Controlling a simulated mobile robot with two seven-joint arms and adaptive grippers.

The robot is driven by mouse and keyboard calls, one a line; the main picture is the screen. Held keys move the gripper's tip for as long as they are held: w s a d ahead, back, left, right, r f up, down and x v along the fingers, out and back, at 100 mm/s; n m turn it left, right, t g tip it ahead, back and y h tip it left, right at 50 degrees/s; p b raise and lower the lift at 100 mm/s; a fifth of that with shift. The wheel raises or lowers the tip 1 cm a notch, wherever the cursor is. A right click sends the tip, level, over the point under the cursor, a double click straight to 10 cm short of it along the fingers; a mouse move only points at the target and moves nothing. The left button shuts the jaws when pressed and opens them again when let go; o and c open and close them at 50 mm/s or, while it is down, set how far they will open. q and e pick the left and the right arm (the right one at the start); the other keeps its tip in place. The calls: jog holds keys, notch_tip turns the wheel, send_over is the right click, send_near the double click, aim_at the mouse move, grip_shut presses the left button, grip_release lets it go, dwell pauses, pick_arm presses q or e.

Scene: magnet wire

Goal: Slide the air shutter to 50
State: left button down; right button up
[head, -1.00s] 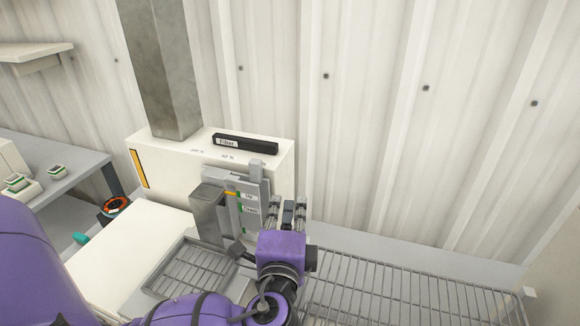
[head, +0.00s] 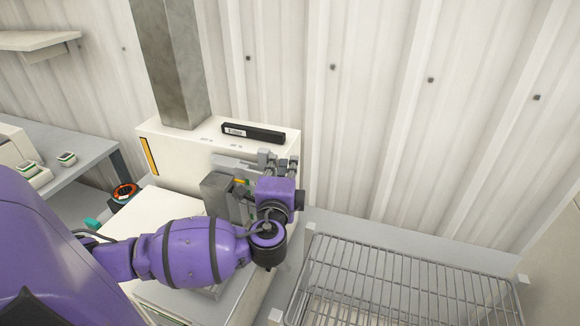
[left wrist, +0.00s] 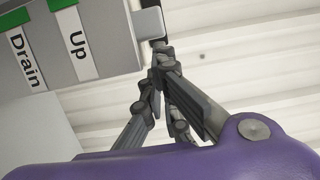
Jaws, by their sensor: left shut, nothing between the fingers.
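A white cabinet (head: 180,160) against the wall carries a grey sliding assembly (head: 228,162) on its front. I cannot make out a 50 mark or surely tell which part is the air shutter. My left gripper (head: 281,163) is at the right end of the assembly, close to a small grey block (head: 264,156). In the left wrist view, the gripper's fingertips (left wrist: 159,52) are shut and empty, just below a pale grey block (left wrist: 148,23). A grey plate (left wrist: 95,45) beside it carries "Up" and "Drain" labels. My purple wrist hides the lower assembly. The right gripper is not in view.
A black labelled bar (head: 253,133) lies on the cabinet top beside a tall grey metal duct (head: 170,65). A wire rack (head: 400,285) is at lower right. A side table (head: 85,160) stands at left with small items. The wall to the right is clear.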

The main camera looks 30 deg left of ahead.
aim_at(266, 159)
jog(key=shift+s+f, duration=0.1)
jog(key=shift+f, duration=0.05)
pick_arm(q)
jog(key=shift+a, duration=0.1)
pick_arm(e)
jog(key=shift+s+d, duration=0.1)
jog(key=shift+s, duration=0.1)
pick_arm(q)
jog(key=a, duration=0.2)
jog(key=s+a, duration=0.1)
jog(key=a, duration=0.1)
jog(key=shift+s+a+p, duration=0.1)
jog(key=shift+a+p, duration=0.2)
jog(key=shift+a, duration=0.15)
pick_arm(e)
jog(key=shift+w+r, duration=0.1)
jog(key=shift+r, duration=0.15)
pick_arm(q)
jog(key=shift+d, duration=0.2)
